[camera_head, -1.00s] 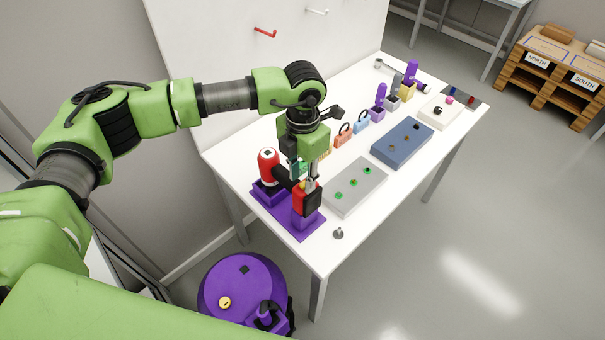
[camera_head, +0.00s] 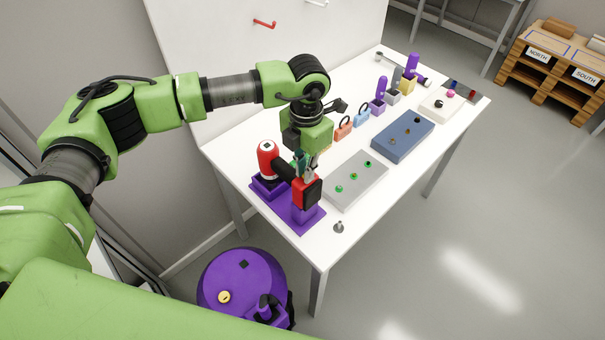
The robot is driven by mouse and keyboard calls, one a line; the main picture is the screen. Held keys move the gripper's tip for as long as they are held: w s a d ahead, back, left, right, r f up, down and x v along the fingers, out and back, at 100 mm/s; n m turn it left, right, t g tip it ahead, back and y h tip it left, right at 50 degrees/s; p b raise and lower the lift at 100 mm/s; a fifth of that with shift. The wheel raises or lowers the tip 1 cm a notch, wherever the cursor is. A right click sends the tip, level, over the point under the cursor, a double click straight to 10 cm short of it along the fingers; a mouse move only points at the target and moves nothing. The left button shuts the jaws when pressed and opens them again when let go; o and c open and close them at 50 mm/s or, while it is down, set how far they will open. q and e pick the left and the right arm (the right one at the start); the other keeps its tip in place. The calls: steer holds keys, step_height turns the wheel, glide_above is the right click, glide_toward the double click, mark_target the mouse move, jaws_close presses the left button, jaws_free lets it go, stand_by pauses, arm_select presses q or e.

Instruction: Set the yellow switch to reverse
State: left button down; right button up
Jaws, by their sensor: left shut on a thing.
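A red and black power tool (camera_head: 268,160) sits on a purple stand (camera_head: 307,222) at the near left of the table. Its red cylinder is at the left, and a red block (camera_head: 309,195) with a black side is at the right. My left gripper (camera_head: 305,174) points down at the tool, shut on it just above the red block. Its fingertips and the exact spot they hold are hard to make out. No yellow switch can be told on the tool; the fingers cover part of it. My right gripper is not in view.
A grey board (camera_head: 355,181) and a blue board (camera_head: 402,140) with small buttons lie right of the tool. Two padlock-like things (camera_head: 343,128) and several purple and yellow blocks stand behind. A small grey piece (camera_head: 338,227) is near the front edge.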

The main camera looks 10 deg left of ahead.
arm_select(q)
steer(key=shift+w+d+f, duration=0.15)
steer(key=shift+w+d, duration=0.05)
steer(key=shift+w, duration=0.1)
steer(key=shift+r, duration=0.2)
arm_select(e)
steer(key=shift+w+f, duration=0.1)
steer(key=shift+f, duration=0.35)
arm_select(q)
steer(key=c, duration=2.1)
jaws_free()
step_height(320, 180, up, 12)
steer(key=shift+d, duration=0.1)
